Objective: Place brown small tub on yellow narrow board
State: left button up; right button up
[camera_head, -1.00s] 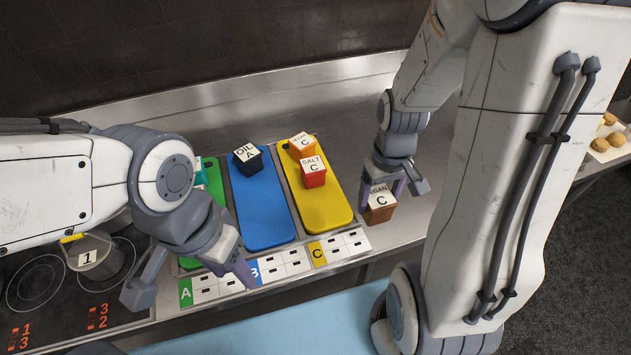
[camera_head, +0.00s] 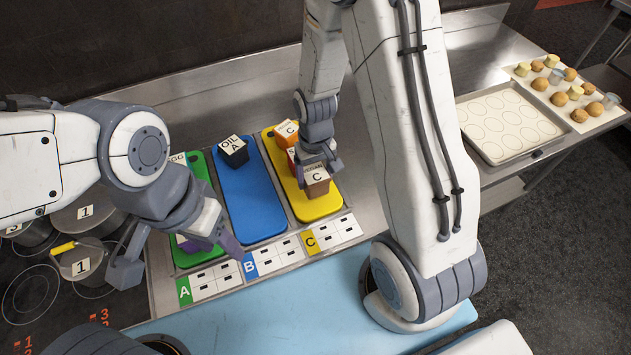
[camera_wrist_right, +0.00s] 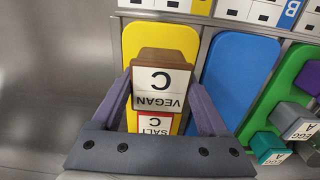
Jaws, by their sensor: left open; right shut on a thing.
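The brown small tub (camera_head: 317,187), with a label reading VEGAN and C, is held in my right gripper (camera_head: 318,170). In the right wrist view the brown tub (camera_wrist_right: 160,75) sits between the two purple fingers, over the yellow narrow board (camera_wrist_right: 142,35). In the head view it is over the near half of the yellow board (camera_head: 325,208); I cannot tell whether it touches the board. A red SALT tub (camera_wrist_right: 155,122) and an orange C tub (camera_head: 286,132) are on the yellow board behind it. My left gripper (camera_head: 180,255) is open, with its fingers spread near the green board.
The blue board (camera_head: 256,200) bears a black OIL tub (camera_head: 233,150). The green board (camera_head: 197,258) bears grey and teal EGG tubs, partly hidden by my left arm. Pots stand on the stove at left. A baking tray (camera_head: 505,120) is at right. The yellow board's near end is clear.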

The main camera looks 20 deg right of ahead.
notch_tip(320, 180, down, 4)
jog(key=shift+s+r+p, duration=0.1)
jog(key=shift+r+p, duration=0.05)
jog(key=shift+p, duration=0.4)
jog(key=shift+f+b, duration=0.3)
jog(key=shift+f, duration=0.05)
jog(key=o, duration=1.5)
jog(key=shift+r, duration=0.1)
jog(key=shift+r, duration=0.1)
